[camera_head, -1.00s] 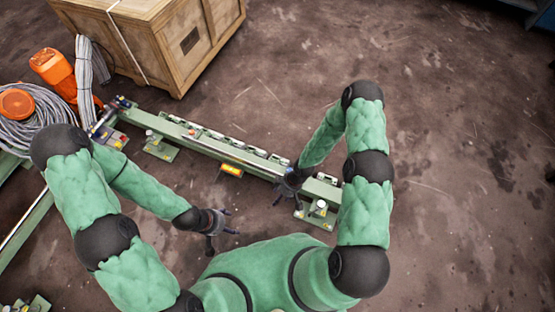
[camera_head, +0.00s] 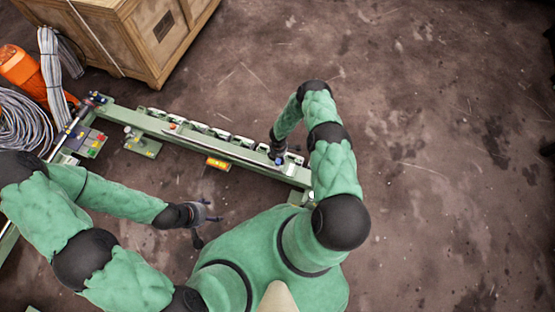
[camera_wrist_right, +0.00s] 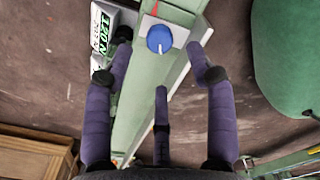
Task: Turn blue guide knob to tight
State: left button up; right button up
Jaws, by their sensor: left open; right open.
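The blue knob (camera_wrist_right: 160,38) sits on a pale square plate on the green rail in the right wrist view. In the head view my right gripper (camera_head: 278,156) is over the rail's right part, and the knob is hidden or too small to make out. My left gripper (camera_head: 203,214) is open and empty, in front of the rail.
A wooden crate (camera_head: 140,35), grey cable coil (camera_head: 20,122) and orange object (camera_head: 20,68) stand at left.

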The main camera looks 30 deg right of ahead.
aim_at(278, 161)
notch_tip(278, 161, down, 6)
jog(key=shift+r+b, duration=0.1)
jog(key=shift+b, duration=1.15)
grip_shut()
